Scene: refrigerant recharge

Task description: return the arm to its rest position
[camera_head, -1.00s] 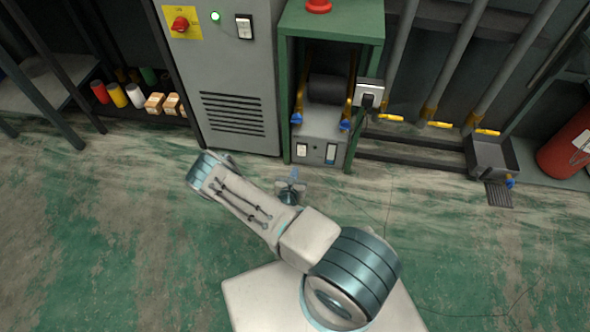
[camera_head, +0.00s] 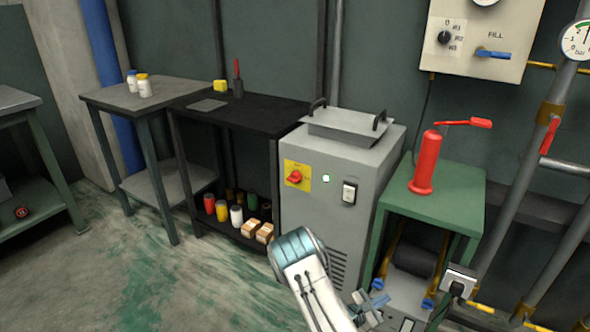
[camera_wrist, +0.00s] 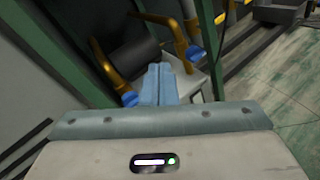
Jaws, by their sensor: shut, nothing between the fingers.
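My gripper (camera_wrist: 160,84) is shut and empty in the wrist view, its two blue fingers together in front of the pump unit under the green stand. In the head view my gripper (camera_head: 371,301) shows small at the lower edge, in front of the green stand (camera_head: 462,190). My arm is folded at the bottom of the head view, close before the grey cabinet (camera_head: 340,230). Its lower part is outside the frame.
A black shelf (camera_head: 262,112) holds several cans and boxes below. A grey table (camera_head: 150,95) carries two small bottles. A fill panel (camera_head: 480,40) is on the wall. Floor at left is free.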

